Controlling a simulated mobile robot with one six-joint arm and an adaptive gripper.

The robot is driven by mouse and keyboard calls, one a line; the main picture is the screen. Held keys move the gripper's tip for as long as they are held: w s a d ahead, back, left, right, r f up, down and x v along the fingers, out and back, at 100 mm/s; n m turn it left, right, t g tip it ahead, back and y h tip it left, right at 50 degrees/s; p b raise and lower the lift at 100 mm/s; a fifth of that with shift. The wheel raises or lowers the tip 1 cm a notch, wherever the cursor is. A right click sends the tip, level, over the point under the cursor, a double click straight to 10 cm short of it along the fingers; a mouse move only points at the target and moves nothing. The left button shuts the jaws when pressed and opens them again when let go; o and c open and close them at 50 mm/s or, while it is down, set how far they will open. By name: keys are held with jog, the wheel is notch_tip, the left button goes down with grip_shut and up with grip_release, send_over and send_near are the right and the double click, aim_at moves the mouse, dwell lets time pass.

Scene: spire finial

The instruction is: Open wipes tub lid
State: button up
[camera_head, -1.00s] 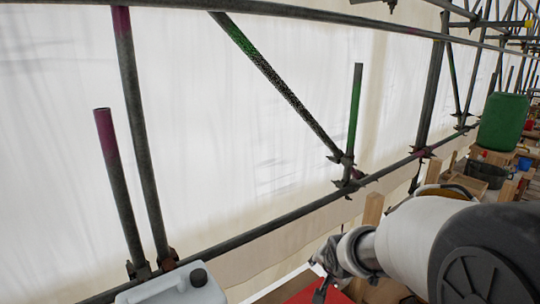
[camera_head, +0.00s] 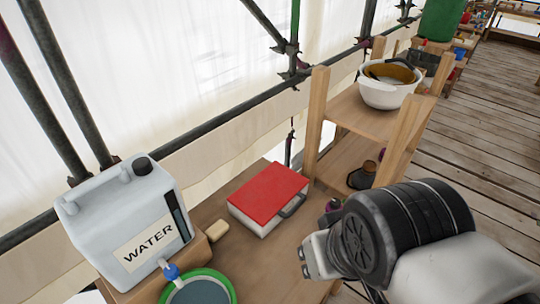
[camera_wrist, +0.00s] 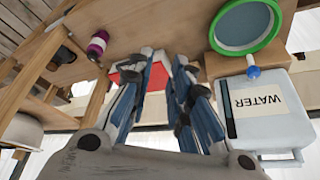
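I cannot make out a tub clearly marked as wipes. A small round purple-and-white container (camera_wrist: 97,45) lies to the left of my fingers in the wrist view. A bit of purple (camera_head: 333,205) also shows just behind my wrist in the head view, mostly hidden. My gripper (camera_wrist: 165,60) is open and empty, with a gap between its two blue-grey fingers. It is apart from the purple container. In the head view my wrist hangs over the right part of the wooden bench, and the fingers are mostly out of sight.
A white water jug (camera_head: 130,220) stands on the left of the bench, beside a green-rimmed basin (camera_head: 222,275). A red-lidded box (camera_head: 268,192) lies mid-bench. A wooden shelf (camera_head: 360,115) holding a white bowl (camera_head: 388,95) stands behind. Scaffold poles run along the sheeting; the plank walkway is right.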

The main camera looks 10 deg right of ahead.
jog(key=shift+w+a+f, duration=0.1)
jog(key=shift+a+f, duration=0.05)
jog(key=shift+f, duration=0.05)
jog(key=shift+c, duration=0.7)
jog(key=w+a+f+m+g+y, duration=0.1)
jog(key=m, duration=0.1)
jog(key=w+a+f+m+g+y, duration=0.1)
jog(key=w+f+m, duration=0.1)
jog(key=w+a+f+m+y+b, duration=0.1)
jog(key=w+f+m+y, duration=0.1)
jog(key=shift+f+g, duration=0.25)
jog(key=shift+g, duration=0.15)
grip_shut()
jog(key=w+d+f+m+t+y+b, duration=0.1)
jog(key=w+d+f+m+t+y, duration=0.15)
jog(key=w+f+m, duration=0.4)
jog(key=w+d+f+m+t+y+b, duration=0.1)
jog(key=w+d+f+m+y, duration=0.25)
jog(key=w+f+m, duration=0.35)
jog(key=w+d+f+m+t+h, duration=0.3)
jog(key=w+d+f+m+t, duration=0.15)
jog(key=d+f+m, duration=0.5)
jog(key=b+x, duration=0.1)
jog(key=x, duration=0.3)
jog(key=f+b+x, duration=0.1)
jog(key=b+x, duration=0.1)
jog(key=x, duration=0.2)
jog(key=shift+f, duration=0.2)
jog(key=shift+w, duration=0.15)
jog(key=shift+r, duration=0.15)
